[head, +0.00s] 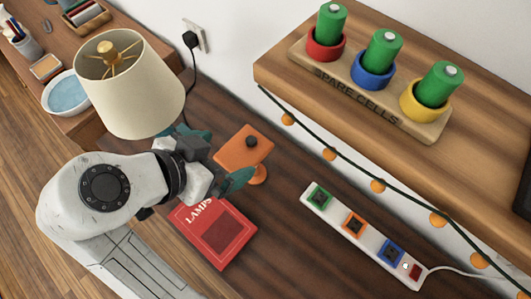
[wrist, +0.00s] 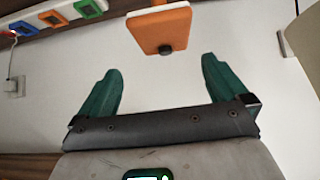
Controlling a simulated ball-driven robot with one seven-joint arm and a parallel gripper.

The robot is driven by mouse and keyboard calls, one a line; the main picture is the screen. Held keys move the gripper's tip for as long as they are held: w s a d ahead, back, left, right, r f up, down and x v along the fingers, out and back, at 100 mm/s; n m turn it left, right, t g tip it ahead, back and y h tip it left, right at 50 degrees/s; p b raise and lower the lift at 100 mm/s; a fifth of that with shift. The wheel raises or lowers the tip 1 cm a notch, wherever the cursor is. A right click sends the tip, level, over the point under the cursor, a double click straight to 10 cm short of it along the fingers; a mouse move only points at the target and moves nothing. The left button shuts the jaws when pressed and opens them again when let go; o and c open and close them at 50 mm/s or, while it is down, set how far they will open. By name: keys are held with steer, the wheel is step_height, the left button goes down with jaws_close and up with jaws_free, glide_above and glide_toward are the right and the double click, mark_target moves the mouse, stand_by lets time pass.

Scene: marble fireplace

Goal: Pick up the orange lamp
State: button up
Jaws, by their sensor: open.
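The orange lamp (head: 243,146) has a flat rectangular orange head with a black knob and a small round orange foot. It stands on the dark wooden surface, just right of my gripper (head: 218,160) in the head view. In the wrist view the orange lamp (wrist: 160,29) is at the top centre, beyond the fingertips. My gripper (wrist: 160,75) is open, with its two teal fingers spread and nothing between them. I cannot tell how far the lamp is from the fingertips. Part of the lamp's lower side is hidden by a finger in the head view.
A red "LAMPS" book (head: 218,232) lies below the gripper. A cream-shaded lamp (head: 135,95) stands close behind my arm. A white power strip (head: 335,222) lies to the right. A shelf (head: 300,68) with a "SPARE CELLS" rack and hanging orange bulbs overhangs the upper right.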

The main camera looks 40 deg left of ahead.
mark_target(247, 145)
steer(key=shift+w+a+f, duration=0.1)
steer(key=shift+w+a, duration=0.15)
steer(key=shift+w, duration=0.1)
steer(key=p+x, duration=0.1)
steer(key=x, duration=0.4)
steer(key=shift+w+f, duration=0.1)
steer(key=shift+w, duration=0.1)
steer(key=shift+p+x, duration=0.6)
steer(key=shift+x, duration=1.7)
steer(key=shift+c, duration=0.5)
steer(key=c, duration=1.2)
steer(key=shift+c, duration=0.5)
steer(key=shift+a, duration=0.1)
